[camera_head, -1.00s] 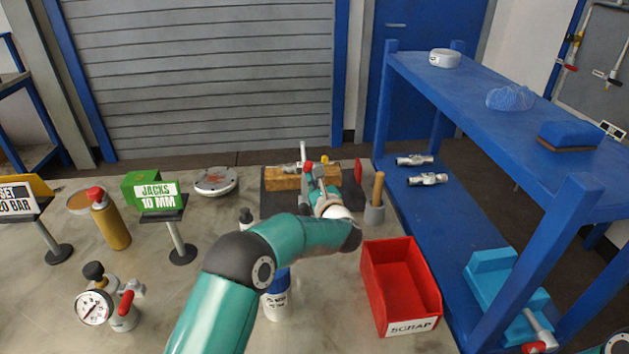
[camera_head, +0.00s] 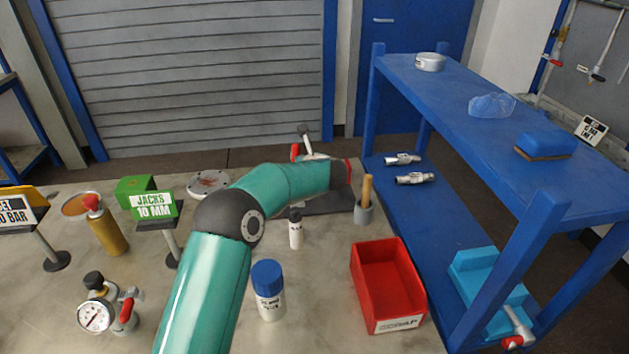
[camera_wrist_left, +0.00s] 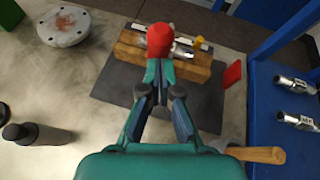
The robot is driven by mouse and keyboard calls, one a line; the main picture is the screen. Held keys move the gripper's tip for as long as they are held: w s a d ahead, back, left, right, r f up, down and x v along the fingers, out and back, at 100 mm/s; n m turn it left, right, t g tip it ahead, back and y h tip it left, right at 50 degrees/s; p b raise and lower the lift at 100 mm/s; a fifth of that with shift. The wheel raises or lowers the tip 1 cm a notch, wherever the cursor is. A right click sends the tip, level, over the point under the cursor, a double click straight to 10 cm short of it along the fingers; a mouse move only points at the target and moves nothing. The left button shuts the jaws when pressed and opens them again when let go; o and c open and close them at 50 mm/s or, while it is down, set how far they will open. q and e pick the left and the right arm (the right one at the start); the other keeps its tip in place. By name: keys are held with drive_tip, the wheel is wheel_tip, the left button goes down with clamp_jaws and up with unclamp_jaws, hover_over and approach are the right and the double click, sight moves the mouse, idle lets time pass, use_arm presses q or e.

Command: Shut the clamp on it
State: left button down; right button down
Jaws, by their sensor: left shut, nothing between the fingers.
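In the left wrist view, the clamp shows a red grip (camera_wrist_left: 160,40) pointing toward the camera. A metal fitting (camera_wrist_left: 183,48) lies on the wooden block (camera_wrist_left: 197,68) beside it. My left gripper (camera_wrist_left: 160,75) is shut and empty, with its fingertips right at the red grip. I cannot tell if they touch. In the head view, my left arm hides the gripper and most of the block. Only the clamp's red part (camera_head: 295,152) and a light bar (camera_head: 305,140) show above the arm. My right gripper is not in view.
A dark mat (camera_wrist_left: 198,105) lies under the block, with a red upright plate (camera_wrist_left: 231,74) at its right. The blue shelf (camera_head: 450,90) is at right.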

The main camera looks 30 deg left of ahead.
use_arm(q)
drive_tip(key=shift+w+a+r, duration=0.5)
drive_tip(key=shift+w+r, duration=0.05)
drive_tip(key=shift+w, duration=0.05)
drive_tip(key=shift+r, duration=0.15)
drive_tip(key=w+r+b+v, duration=0.1)
drive_tip(key=b+v, duration=0.4)
drive_tip(key=v, duration=0.8)
